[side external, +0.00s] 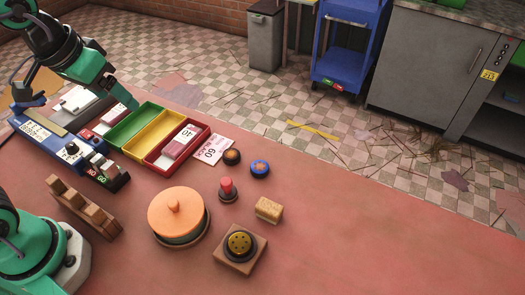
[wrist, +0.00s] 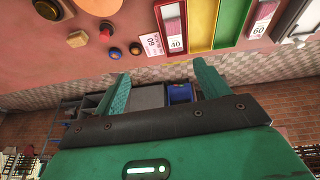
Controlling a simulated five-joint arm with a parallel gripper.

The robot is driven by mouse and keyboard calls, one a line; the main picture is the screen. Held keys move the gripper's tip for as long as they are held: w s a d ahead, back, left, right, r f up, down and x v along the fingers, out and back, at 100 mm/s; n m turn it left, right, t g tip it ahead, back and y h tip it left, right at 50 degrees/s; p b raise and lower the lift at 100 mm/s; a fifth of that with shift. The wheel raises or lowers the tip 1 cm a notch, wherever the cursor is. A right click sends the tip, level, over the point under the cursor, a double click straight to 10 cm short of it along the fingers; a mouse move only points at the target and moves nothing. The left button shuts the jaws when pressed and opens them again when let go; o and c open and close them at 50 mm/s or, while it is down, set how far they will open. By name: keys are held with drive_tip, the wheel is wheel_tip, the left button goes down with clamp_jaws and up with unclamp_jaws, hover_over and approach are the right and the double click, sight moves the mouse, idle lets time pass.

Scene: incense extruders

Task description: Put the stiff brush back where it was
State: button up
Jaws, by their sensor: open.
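A small tan block (side external: 268,209), which may be the stiff brush, lies on the red table right of the red-knobbed stamp; its bristles cannot be made out. It also shows in the wrist view (wrist: 77,39), upper left. My gripper (wrist: 165,82) is open and empty in the wrist view, its green fingers wide apart and well away from the block. Green arm parts show at the side view's upper left, but the fingertips are not clear there.
Near the block are an orange-lidded pot (side external: 176,208), a wooden base with a brass-topped disc (side external: 240,246), a red-knobbed stamp (side external: 227,188) and a blue dial (side external: 260,168). Green, yellow (side external: 160,128) and red trays sit behind left. The table's right side is clear.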

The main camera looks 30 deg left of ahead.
drive_tip(key=s+a+f+t, duration=0.1)
drive_tip(key=s+a, duration=0.3)
drive_tip(key=s, duration=0.1)
drive_tip(key=shift+a+y, duration=0.3)
idle(1.0)
